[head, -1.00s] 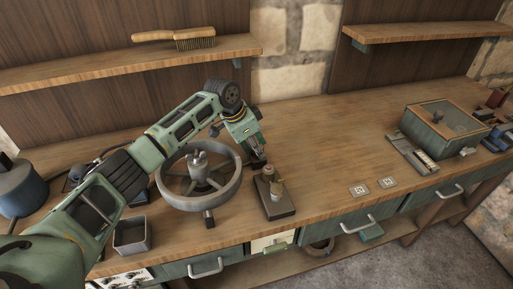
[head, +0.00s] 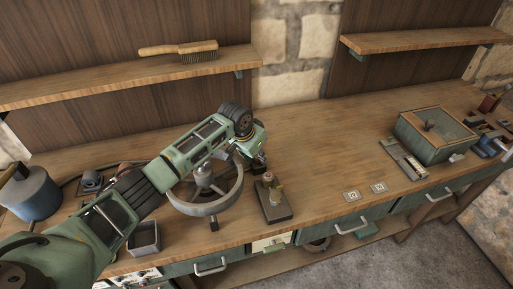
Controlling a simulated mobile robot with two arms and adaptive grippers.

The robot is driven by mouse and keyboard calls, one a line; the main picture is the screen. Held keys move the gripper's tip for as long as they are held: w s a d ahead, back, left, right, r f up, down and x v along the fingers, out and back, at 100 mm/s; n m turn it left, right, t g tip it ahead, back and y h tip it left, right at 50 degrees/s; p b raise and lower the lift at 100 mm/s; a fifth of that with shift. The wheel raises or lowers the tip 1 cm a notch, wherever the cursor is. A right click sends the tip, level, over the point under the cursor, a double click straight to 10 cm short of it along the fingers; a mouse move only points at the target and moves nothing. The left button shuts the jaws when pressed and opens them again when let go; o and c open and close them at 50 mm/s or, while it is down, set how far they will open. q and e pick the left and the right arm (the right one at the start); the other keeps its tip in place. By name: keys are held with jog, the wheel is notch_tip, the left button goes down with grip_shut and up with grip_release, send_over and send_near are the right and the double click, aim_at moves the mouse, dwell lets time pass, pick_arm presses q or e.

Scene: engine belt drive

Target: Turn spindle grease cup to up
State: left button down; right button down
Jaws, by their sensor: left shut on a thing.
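My left gripper (head: 260,165) points down just behind a small dark block (head: 279,214) on the bench. A short brass-coloured cup-like fitting (head: 276,194) stands on this block, and I take it for the spindle grease cup. The gripper is shut, and its tips are close to the top of the fitting. The tips are small and dark, so the exact contact is hard to see. A grey spoked handwheel (head: 208,208) lies left of the block, partly hidden by my left arm. My right gripper is not in view.
A small grey open box (head: 145,238) and a blue can (head: 33,194) are at the left. Two small marked plates (head: 352,195) lie right of the block. A green lidded box (head: 433,140) stands farther right. The bench middle is clear. A brush (head: 178,49) lies on the shelf.

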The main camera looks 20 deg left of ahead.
pick_arm(q)
jog(key=shift+s+d+f+n+y+p, duration=0.15)
jog(key=shift+d+n+y+p, duration=0.3)
jog(key=shift+n+p, duration=0.6)
jog(key=c, duration=1.6)
grip_release()
jog(key=shift+o, duration=0.2)
jog(key=shift+d, duration=0.1)
jog(key=shift+a, duration=0.2)
jog(key=shift+r, duration=0.3)
jog(key=d+v, duration=0.1)
jog(key=v, duration=1)
jog(key=shift+a+r, duration=0.25)
jog(key=shift+a, duration=0.3)
